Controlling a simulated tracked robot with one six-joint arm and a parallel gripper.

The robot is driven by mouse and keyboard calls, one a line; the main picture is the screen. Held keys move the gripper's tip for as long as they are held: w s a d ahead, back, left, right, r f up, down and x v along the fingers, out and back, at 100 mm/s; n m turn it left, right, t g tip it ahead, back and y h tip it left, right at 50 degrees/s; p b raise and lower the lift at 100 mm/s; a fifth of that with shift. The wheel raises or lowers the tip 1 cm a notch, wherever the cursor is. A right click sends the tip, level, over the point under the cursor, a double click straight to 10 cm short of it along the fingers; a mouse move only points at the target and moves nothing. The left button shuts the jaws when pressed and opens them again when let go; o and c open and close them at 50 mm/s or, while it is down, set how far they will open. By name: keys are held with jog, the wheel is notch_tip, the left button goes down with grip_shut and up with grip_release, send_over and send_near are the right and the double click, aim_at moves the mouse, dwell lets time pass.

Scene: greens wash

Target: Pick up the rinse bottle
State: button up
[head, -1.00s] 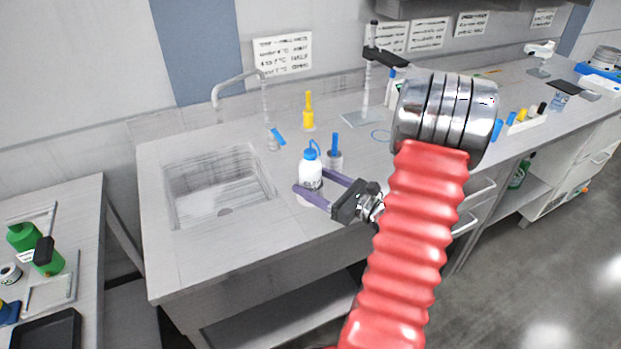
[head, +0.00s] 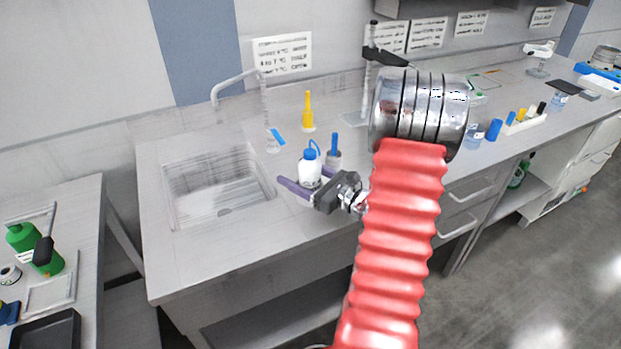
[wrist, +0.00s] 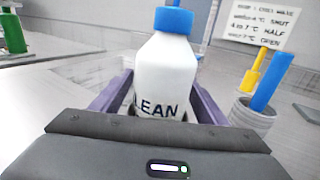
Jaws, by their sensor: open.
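The rinse bottle (head: 310,172) is white with a blue cap and a bent blue spout. It stands upright on the counter just right of the sink. My gripper (head: 304,184) is open, with its purple fingers on either side of the bottle's lower body. In the wrist view the bottle (wrist: 165,75) fills the middle, with part of its dark lettering showing. The gripper (wrist: 158,95) has a finger to its left and right there. The bottle's base is hidden behind the gripper body, and I cannot tell whether either finger touches it.
A grey cup (head: 333,160) holding a blue-handled tool stands close to the bottle's right. The counter front (head: 240,245) is clear.

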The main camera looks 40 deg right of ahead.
dwell(0.4)
jog(key=c, duration=1.3)
jog(key=shift+c, duration=0.2)
notch_tip(320, 180, up, 10)
dwell(0.6)
